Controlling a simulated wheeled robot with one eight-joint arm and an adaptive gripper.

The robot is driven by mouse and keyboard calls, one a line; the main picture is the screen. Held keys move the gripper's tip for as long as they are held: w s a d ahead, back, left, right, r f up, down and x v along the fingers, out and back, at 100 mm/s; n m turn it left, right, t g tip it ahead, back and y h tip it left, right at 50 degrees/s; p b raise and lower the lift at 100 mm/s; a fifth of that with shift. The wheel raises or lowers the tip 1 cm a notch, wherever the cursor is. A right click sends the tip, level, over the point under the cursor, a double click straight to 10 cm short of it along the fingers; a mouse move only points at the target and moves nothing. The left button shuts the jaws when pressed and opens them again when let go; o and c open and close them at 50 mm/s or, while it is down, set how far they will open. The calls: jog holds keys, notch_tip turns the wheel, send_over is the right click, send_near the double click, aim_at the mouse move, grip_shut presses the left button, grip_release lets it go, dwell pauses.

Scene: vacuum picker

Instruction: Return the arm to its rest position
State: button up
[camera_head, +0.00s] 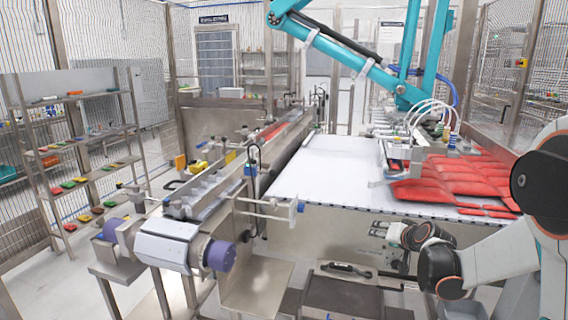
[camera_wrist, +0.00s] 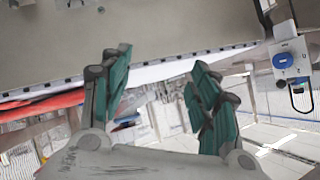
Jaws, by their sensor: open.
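My arm (camera_head: 500,253) comes in from the right edge of the head view, white with black joints, bent in front of the machine's near side. In the wrist view my gripper (camera_wrist: 157,72) shows two green-padded fingers spread wide apart, with nothing between them. The wrist view looks at a grey metal surface (camera_wrist: 180,22) beyond the fingertips. I cannot tell how near it is.
A white conveyor belt (camera_head: 325,170) carries red packs (camera_head: 440,190) at its right side. A teal picker arm (camera_head: 345,55) with suction hoses hangs above. A film-roll machine (camera_head: 170,245) stands left, a shelf rack (camera_head: 80,150) further left. A dark box (camera_head: 345,295) sits below the belt.

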jog(key=s+a+r+n+g, duration=0.1)
jog(key=s+a+r, duration=0.4)
jog(key=s, duration=0.5)
jog(key=s+a+r+n+g, duration=0.1)
jog(key=s+a+r+g, duration=0.1)
jog(key=s+a+r, duration=0.6)
jog(key=s+f+n+g, duration=0.1)
jog(key=s+f, duration=0.2)
jog(key=s, duration=0.8)
jog(key=s+d+f+n+h, duration=0.1)
jog(key=s+f, duration=0.2)
jog(key=s, duration=0.8)
jog(key=shift+d+f+g, duration=0.3)
jog(key=shift+g, duration=0.1)
